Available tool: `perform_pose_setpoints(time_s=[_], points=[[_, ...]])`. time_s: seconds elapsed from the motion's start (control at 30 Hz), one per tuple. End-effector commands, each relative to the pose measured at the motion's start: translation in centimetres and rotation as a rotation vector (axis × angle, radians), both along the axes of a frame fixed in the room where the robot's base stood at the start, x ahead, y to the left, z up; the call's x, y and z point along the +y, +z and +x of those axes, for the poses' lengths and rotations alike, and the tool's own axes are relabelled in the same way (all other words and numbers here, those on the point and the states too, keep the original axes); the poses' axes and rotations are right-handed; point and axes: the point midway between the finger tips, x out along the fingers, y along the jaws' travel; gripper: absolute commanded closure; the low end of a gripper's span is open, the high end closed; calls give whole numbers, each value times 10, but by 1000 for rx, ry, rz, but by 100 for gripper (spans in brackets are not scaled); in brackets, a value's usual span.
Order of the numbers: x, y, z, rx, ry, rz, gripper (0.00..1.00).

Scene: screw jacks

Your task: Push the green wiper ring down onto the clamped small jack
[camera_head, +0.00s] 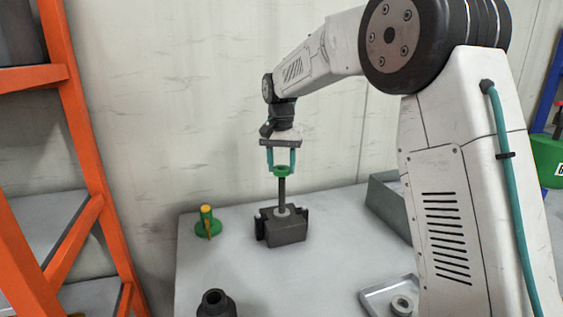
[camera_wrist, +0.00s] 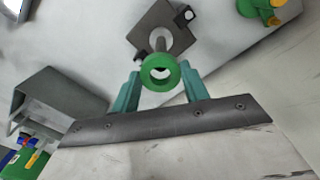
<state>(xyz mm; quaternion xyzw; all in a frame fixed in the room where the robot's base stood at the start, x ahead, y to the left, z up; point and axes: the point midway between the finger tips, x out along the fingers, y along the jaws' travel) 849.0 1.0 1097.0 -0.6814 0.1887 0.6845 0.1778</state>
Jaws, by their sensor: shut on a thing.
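The green wiper ring (camera_head: 282,171) is held between the teal fingers of my gripper (camera_head: 281,160), which is shut on it. In the head view the ring is at the top end of the small jack's upright dark rod (camera_head: 282,188). The jack's lower end, with a pale collar (camera_head: 283,210), sits in the dark clamp block (camera_head: 285,230) on the table. The wrist view shows the ring (camera_wrist: 160,72) between the fingertips (camera_wrist: 161,80), with the rod (camera_wrist: 160,44) and clamp (camera_wrist: 150,22) beyond it. I cannot tell whether the rod's tip is inside the ring's hole.
A green piece with a yellow top (camera_head: 207,222) stands left of the clamp on the pale table (camera_head: 330,240). A dark hollow cylinder (camera_head: 216,303) stands in front. A grey box (camera_head: 386,200) and a shallow tray (camera_head: 375,298) are at right. An orange rack (camera_head: 85,130) is at left.

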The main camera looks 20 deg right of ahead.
Motion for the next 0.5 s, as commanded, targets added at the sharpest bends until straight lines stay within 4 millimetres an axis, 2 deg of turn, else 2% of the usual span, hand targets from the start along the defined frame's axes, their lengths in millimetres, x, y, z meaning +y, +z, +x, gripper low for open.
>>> perform_pose_setpoints(time_s=[0.5], points=[[0,-13,0,0,0,0,77]])
